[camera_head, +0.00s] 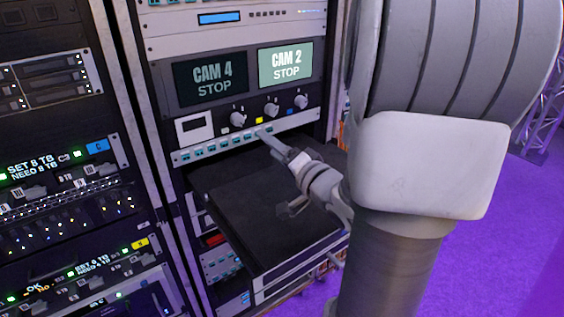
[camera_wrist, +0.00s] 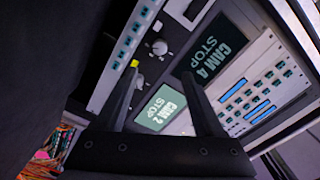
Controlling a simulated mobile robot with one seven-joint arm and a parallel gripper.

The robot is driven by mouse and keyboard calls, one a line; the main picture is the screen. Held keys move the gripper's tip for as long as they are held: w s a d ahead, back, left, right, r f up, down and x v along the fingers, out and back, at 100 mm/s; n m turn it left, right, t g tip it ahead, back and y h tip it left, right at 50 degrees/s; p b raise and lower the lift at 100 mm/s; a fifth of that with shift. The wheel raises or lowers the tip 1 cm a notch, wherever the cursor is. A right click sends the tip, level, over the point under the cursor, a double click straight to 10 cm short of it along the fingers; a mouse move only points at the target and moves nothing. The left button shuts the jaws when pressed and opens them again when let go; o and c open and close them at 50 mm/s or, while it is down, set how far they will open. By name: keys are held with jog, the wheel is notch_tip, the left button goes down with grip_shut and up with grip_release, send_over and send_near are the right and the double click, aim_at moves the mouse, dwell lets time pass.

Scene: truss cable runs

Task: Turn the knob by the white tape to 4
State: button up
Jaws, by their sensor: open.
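The knob by the white tape (camera_head: 237,119) is the leftmost of three pale knobs on the black panel under the two screens. Its small white tape (camera_head: 224,131) sits at its lower left. The knob also shows in the wrist view (camera_wrist: 160,47), beyond and between the fingertips. Its dial numbers are too small to read. My gripper (camera_head: 264,133) is just below the knob row, in front of the panel and apart from the knob. In the wrist view my gripper (camera_wrist: 160,72) has its two dark fingers spread with nothing between them.
The middle knob (camera_head: 271,110) has yellow tape (camera_head: 259,120), the right knob (camera_head: 301,101) blue tape. A CAM 4 STOP screen (camera_head: 211,79) and CAM 2 STOP screen (camera_head: 286,65) are above. A black shelf (camera_head: 250,190) juts out below. Another rack (camera_head: 60,190) stands left.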

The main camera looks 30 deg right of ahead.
jog(key=shift+s+b, duration=1.65)
jog(key=shift+b, duration=1.25)
jog(key=shift+d, duration=0.1)
